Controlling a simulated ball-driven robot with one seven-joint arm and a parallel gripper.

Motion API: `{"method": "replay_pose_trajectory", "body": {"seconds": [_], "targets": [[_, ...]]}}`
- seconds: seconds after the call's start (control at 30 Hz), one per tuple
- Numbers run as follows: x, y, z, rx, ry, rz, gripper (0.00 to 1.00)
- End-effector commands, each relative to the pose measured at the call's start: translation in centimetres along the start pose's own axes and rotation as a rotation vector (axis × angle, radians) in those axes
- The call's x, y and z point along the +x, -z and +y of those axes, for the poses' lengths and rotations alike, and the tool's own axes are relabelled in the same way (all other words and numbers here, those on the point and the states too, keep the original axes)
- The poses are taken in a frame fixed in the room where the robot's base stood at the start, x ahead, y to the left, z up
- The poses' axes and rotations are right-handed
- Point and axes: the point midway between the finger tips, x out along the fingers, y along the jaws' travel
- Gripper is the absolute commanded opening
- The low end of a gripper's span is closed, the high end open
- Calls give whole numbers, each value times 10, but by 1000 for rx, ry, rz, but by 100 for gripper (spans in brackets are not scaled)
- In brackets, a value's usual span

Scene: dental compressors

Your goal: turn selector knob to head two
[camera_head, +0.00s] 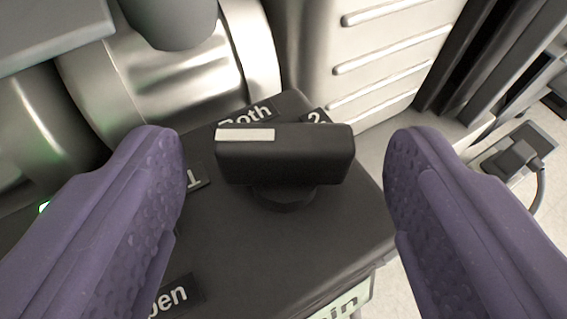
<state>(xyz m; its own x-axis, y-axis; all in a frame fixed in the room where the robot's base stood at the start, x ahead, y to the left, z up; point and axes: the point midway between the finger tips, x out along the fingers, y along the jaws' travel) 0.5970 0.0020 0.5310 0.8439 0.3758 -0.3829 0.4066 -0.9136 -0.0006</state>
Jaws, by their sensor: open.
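The selector knob (300,160) is a black bar on a short round stem, standing on top of a black box (270,245). A white pointer stripe (245,135) marks the left end of the bar. Around the knob are the labels "Both" (246,115), "2" (316,116), partly covered by the knob, and "1" (197,178), partly hidden. The stripe end lies between the "Both" and "1" labels. My gripper (284,150) is open, with one purple finger left of the knob and one right of it. Neither finger appears to touch the knob.
Metal compressor cylinders (165,85) and a ribbed housing (385,55) stand close behind the box. A label ending in "pen" (170,297) is by the left finger. A wall socket with a plug (515,158) is at the far right. Pale floor shows at the right.

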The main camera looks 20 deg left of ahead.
Motion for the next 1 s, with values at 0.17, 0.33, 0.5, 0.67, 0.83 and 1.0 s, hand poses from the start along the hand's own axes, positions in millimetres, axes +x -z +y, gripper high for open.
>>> {"method": "replay_pose_trajectory", "body": {"seconds": [0.17, 0.33, 0.5, 0.67, 0.83, 1.0], "targets": [[0, 0, 0, 0, 0, 0, 36], [0, 0, 0, 0, -1, 0, 14], [-1, 0, -1, 9, -22, 0, 14], [-1, 2, -4, 37, -85, -1, 14], [-1, 2, -7, 79, -188, -2, 14], [0, 2, -10, 124, -297, -1, 14]]}}
